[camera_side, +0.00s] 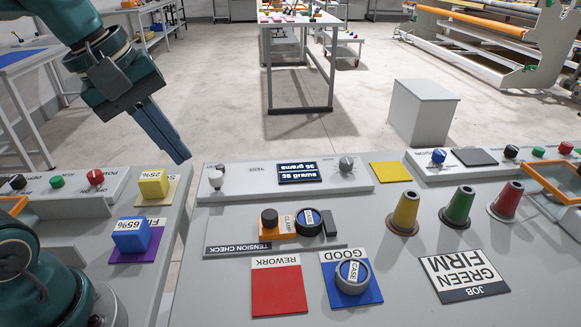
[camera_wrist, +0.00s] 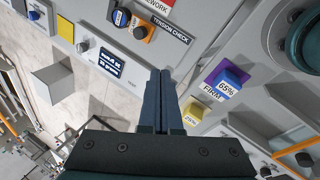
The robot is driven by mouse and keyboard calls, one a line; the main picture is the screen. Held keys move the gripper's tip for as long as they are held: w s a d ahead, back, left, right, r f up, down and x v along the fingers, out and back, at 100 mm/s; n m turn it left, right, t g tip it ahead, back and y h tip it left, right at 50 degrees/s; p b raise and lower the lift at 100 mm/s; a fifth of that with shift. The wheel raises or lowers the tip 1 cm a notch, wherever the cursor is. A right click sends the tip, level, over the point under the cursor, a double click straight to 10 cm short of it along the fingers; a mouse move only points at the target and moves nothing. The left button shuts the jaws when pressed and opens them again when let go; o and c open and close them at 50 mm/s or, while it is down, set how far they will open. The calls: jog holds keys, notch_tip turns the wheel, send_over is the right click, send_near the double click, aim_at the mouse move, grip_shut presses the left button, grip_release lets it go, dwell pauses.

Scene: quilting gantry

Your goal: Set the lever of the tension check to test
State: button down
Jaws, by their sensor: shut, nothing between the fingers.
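The tension check panel (camera_side: 330,183) is a raised grey strip at the back edge of the bench. A small white-topped lever (camera_side: 216,181) stands at its left end, with a small label beside it that looks like "TEST". A dark display (camera_side: 299,172) in the middle reads 35 grams; it also shows in the wrist view (camera_wrist: 111,63). My gripper (camera_side: 184,159) is shut and empty, above and to the left of the lever, apart from it. In the wrist view my shut fingers (camera_wrist: 160,72) reach toward the panel's end, and I cannot make out the lever there.
A yellow block (camera_side: 153,184) and a blue block (camera_side: 131,236) stand on pads at left. A clamp unit (camera_side: 290,223), red pad (camera_side: 278,290) and blue pad (camera_side: 367,296) lie in front of the panel. Several cones (camera_side: 458,207) stand at right. Space above the panel is clear.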

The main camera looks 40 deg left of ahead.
aim_at(218, 174)
jog(key=w+a+f+n+h, duration=0.1)
jog(key=w+a+f+n, duration=0.1)
jog(key=a+n, duration=0.4)
jog(key=w+a+f+n+h, duration=0.1)
jog(key=a+f+n, duration=0.3)
jog(key=a, duration=0.9)
jog(key=w+n, duration=0.1)
jog(key=n, duration=0.2)
jog(key=shift+w+f+n+g, duration=0.15)
jog(key=shift+f+n+g, duration=0.15)
jog(key=shift+g, duration=0.1)
jog(key=shift+d, duration=0.1)
jog(key=w+d+f, duration=0.1)
jog(key=f, duration=0.2)
jog(key=w+d+f, duration=0.2)
jog(key=f, duration=0.1)
jog(key=w+d+f, duration=0.1)
jog(key=f, duration=0.2)
jog(key=shift+w+d+f, duration=0.15)
jog(key=shift+w+d, duration=0.55)
jog(key=shift+w, duration=0.05)
